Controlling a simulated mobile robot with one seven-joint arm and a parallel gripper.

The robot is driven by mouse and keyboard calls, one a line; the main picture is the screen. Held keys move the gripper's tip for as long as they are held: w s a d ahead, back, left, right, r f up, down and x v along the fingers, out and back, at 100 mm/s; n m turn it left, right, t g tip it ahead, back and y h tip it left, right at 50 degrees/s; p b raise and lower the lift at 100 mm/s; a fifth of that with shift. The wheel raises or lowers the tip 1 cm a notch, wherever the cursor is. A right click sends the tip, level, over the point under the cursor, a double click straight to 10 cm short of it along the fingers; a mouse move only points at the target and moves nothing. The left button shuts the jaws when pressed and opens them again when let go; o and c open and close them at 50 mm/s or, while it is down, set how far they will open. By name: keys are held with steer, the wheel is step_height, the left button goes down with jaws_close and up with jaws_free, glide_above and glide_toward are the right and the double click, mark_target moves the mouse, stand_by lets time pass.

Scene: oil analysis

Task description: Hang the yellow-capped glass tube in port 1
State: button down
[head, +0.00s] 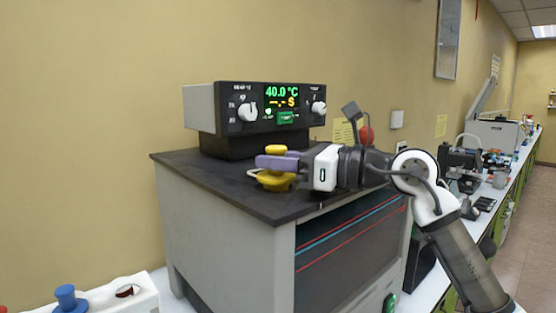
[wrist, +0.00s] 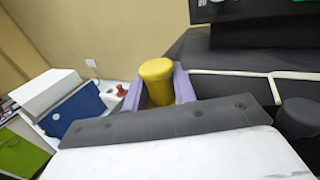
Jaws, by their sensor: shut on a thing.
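My gripper (head: 277,163) reaches in from the right over the black top (head: 200,172) of the bath. Its purple fingers are shut on the yellow cap (head: 276,182) of the glass tube. Yellow shows both above and below the fingers in the head view. In the wrist view the yellow cap (wrist: 157,80) stands between the purple fingers (wrist: 183,84). A small pale loop (head: 253,173) shows just left of the cap. The glass below the cap is hidden, so I cannot tell whether it is in an opening. Port 1 cannot be made out.
The control box (head: 262,108) reading 40.0 °C stands behind my gripper. A white unit (head: 130,293) with a blue knob (head: 66,296) is at lower left. Benches with instruments (head: 500,135) run along the wall at right. The left part of the black top is clear.

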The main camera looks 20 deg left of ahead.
steer(key=shift+f+b, duration=0.3)
steer(key=shift+f, duration=0.05)
steer(key=shift+s+a+f+b, duration=0.1)
steer(key=shift+s+f+b, duration=0.05)
steer(key=shift+f+b, duration=0.25)
steer(key=shift+f, duration=0.1)
steer(key=c, duration=1.1)
jaws_free()
steer(key=shift+o, duration=0.2)
steer(key=shift+s+d+f+b, duration=0.1)
steer(key=shift+d+b, duration=0.25)
steer(key=shift+d, duration=0.15)
steer(key=s+d+r+b, duration=0.1)
steer(key=d+b, duration=0.2)
steer(key=d, duration=1)
steer(key=shift+s+r, duration=0.25)
steer(key=shift+r, duration=0.1)
